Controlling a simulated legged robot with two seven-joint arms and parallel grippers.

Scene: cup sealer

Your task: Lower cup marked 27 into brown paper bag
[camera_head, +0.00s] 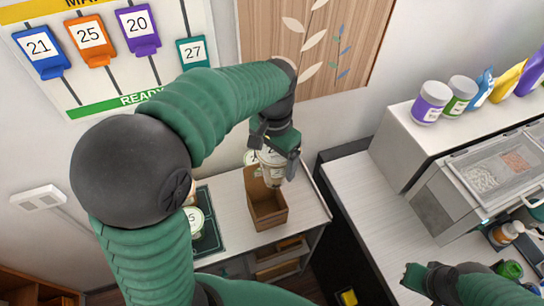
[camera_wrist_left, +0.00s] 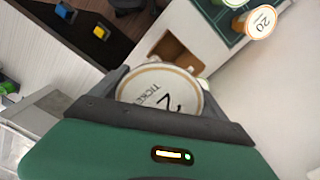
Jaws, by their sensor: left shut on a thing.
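My left gripper (camera_head: 273,153) is shut on a pale cup (camera_head: 272,172). The cup's round lid (camera_wrist_left: 160,88) fills the middle of the left wrist view and reads "TICKET" with a 2; the rest of the number is hidden or blurred. The open brown paper bag (camera_head: 267,211) stands on the counter, and the cup overlaps its far rim in the head view; I cannot tell if its base is inside. The bag also shows in part behind the cup in the left wrist view (camera_wrist_left: 184,53). My right gripper (camera_head: 415,279) is at the lower right, away from the bag.
A dark green tray (camera_head: 210,243) with a lidded cup (camera_head: 191,220) lies left of the bag. A cup marked 20 (camera_wrist_left: 262,21) shows in the left wrist view. A ticket board (camera_head: 111,78) hangs on the wall. A food container (camera_head: 502,163) and jars stand right.

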